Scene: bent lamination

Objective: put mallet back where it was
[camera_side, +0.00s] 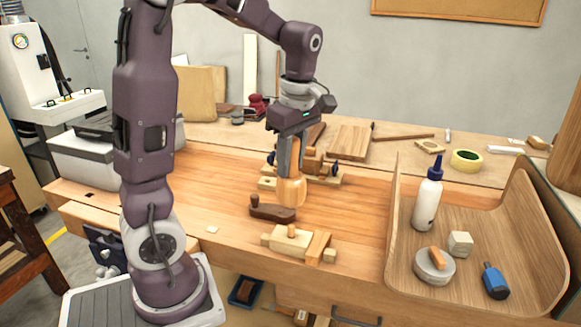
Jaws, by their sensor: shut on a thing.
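My gripper (290,172) points down over the middle of the workbench, its fingers shut on the mallet. The mallet (291,192) shows as a rounded light-wood piece below and between the fingers. The fingers cover its upper part. I cannot tell whether its lower end touches the bench or hangs just above it.
A dark wooden tool (272,212) and a pale wooden block tool (297,243) lie close in front. A wooden clamp form (325,178) stands close behind. At right, a bent-wood tray (465,283) holds a glue bottle (427,200) and small items.

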